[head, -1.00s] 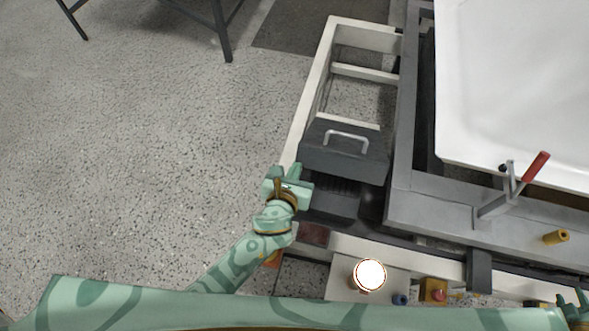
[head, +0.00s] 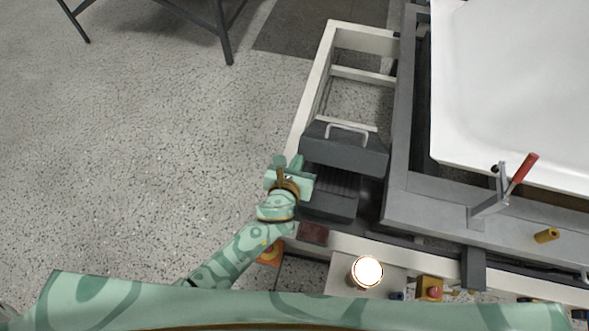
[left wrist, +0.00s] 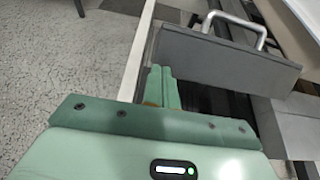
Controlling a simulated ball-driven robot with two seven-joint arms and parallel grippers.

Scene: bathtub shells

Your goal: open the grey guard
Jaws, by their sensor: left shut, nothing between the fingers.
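The grey guard (head: 343,158) is a dark grey cover with a pale bar handle (head: 347,129) on it. It sits across the white frame and stands tilted up, with a dark ribbed space (head: 332,190) showing below its near edge. The left wrist view shows its grey panel (left wrist: 225,62) and handle (left wrist: 234,24). My left gripper (head: 289,163) is shut and empty at the guard's left near corner. In the left wrist view its fingers (left wrist: 162,75) stand close to the panel's left end; contact is unclear. My right gripper is not clearly seen.
The white frame (head: 309,105) runs along the left, with open floor (head: 150,140) beyond it. A white tub shell (head: 510,90) and a red-handled clamp (head: 524,168) are at right. A lit round lamp (head: 367,271) stands in front.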

